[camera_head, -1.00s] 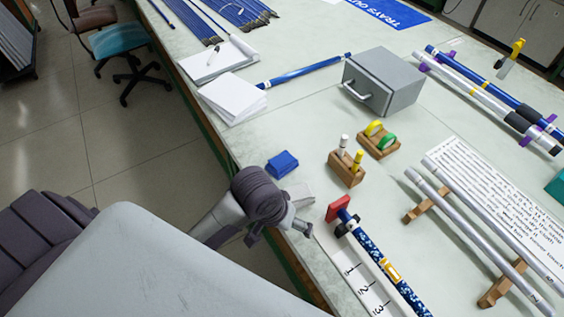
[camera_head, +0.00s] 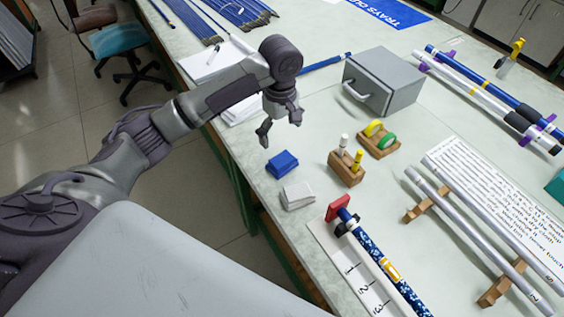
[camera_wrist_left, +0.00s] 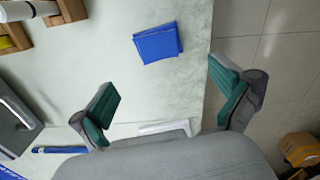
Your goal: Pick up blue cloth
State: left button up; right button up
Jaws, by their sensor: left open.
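The blue cloth (camera_head: 282,164) is a small folded stack lying flat on the pale workbench, near its left edge. In the left wrist view the blue cloth (camera_wrist_left: 158,43) lies ahead of the fingers, between their lines and apart from them. My left gripper (camera_head: 280,127) is open and empty above the bench, just beyond the cloth in the head view. Its two green-padded fingers (camera_wrist_left: 168,100) are spread wide in the wrist view. My right gripper is not in view.
A folded white cloth (camera_head: 298,195) lies close by the blue one. A wooden holder with markers (camera_head: 346,170), a tape holder (camera_head: 379,140) and a grey metal box (camera_head: 384,82) stand to the right. A ruled board (camera_head: 340,262) with a blue rod lies in front.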

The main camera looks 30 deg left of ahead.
aim_at(282, 159)
pick_arm(q)
notch_tip(282, 159, down, 6)
jog(key=shift+f, duration=0.25)
jog(key=shift+w+d+f+p, duration=0.1)
jog(key=shift+f+p, duration=0.15)
jog(key=shift+f, duration=1.1)
jog(key=shift+d+f+p, duration=0.1)
jog(key=shift+f+p, duration=0.1)
jog(key=shift+f, duration=1.1)
jog(key=c, duration=0.9)
jog(key=shift+r, duration=0.1)
jog(key=shift+r, duration=0.6)
notch_tip(282, 159, up, 3)
jog(key=shift+b, duration=0.3)
jog(key=d+r+b, duration=0.1)
jog(key=d+r, duration=0.5)
jog(key=d, duration=0.5)
jog(key=shift+d+r, duration=0.3)
jog(key=shift+r, duration=0.05)
